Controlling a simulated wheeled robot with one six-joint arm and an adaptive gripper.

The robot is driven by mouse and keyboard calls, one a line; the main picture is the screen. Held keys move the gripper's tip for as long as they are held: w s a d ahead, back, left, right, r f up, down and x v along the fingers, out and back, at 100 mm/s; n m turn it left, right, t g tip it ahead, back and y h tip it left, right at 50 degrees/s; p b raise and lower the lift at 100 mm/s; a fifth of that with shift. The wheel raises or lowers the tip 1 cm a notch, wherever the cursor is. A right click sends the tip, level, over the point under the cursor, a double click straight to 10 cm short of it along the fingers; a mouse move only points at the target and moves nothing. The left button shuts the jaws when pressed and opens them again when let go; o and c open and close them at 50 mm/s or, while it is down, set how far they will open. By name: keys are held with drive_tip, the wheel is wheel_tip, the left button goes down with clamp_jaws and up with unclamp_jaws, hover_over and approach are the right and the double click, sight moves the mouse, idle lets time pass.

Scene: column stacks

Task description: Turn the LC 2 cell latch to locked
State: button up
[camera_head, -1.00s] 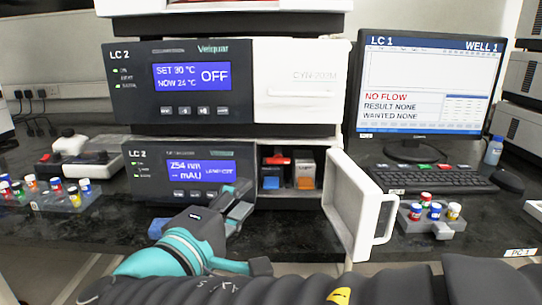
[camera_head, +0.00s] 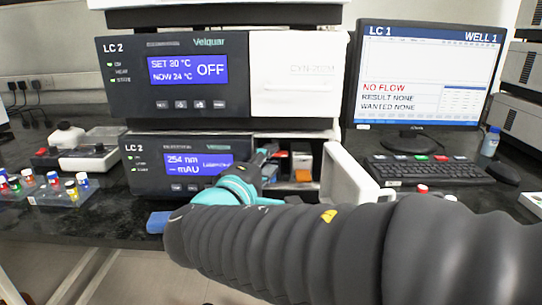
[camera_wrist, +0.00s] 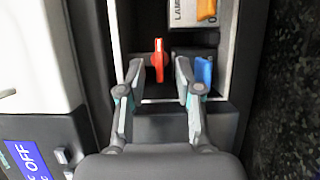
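The red latch lever (camera_wrist: 158,60) lies in the open bay of the lower LC 2 unit (camera_head: 175,145). It runs upright in the wrist view, beside a blue-tabbed block (camera_wrist: 203,70). My gripper (camera_wrist: 158,76) is open at the mouth of the bay. Its fingertips stand on either side of the lever, apart from it, with clear gaps. In the head view my gripper and wrist hide most of the blue block and part of the lever. The latch's position markings cannot be read.
The white bay door (camera_head: 345,175) stands open to the right of my wrist. A lamp block with an orange tab (camera_wrist: 206,9) sits in the same bay. A keyboard (camera_head: 430,170) and monitor are at right; vial racks (camera_head: 60,192) are at left.

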drive_tip(key=shift+x, duration=0.95)
clamp_jaws()
drive_tip(key=shift+f+b, duration=0.1)
drive_tip(key=shift+b, duration=0.25)
drive_tip(key=n+b, duration=0.1)
drive_tip(key=n+t+b, duration=0.1)
drive_tip(key=n+b, duration=0.1)
drive_tip(key=shift+f, duration=0.25)
drive_tip(key=n+t+b, duration=0.1)
drive_tip(key=n+b, duration=0.1)
drive_tip(key=n, duration=0.1)
drive_tip(key=n+t+b, duration=0.1)
drive_tip(key=n, duration=0.2)
drive_tip(key=shift+d+f+y+b, duration=0.1)
drive_tip(key=shift+d+y+b, duration=0.05)
drive_tip(key=shift+y+b, duration=0.2)
drive_tip(key=n+t+y+b, duration=0.1)
drive_tip(key=n, duration=0.2)
drive_tip(key=n+t+y+b, duration=0.1)
drive_tip(key=n+y, duration=0.1)
drive_tip(key=n, duration=0.2)
drive_tip(key=shift+d+n, duration=0.15)
drive_tip(key=shift+n, duration=0.15)
drive_tip(key=shift+d+n+t+y+b, duration=0.1)
drive_tip(key=shift+n+t+y+b, duration=0.15)
drive_tip(key=shift+n+y+b, duration=0.75)
drive_tip(key=shift+n+t+y+p, duration=0.1)
drive_tip(key=shift+n+t+y, duration=0.25)
drive_tip(key=shift+n, duration=1.75)
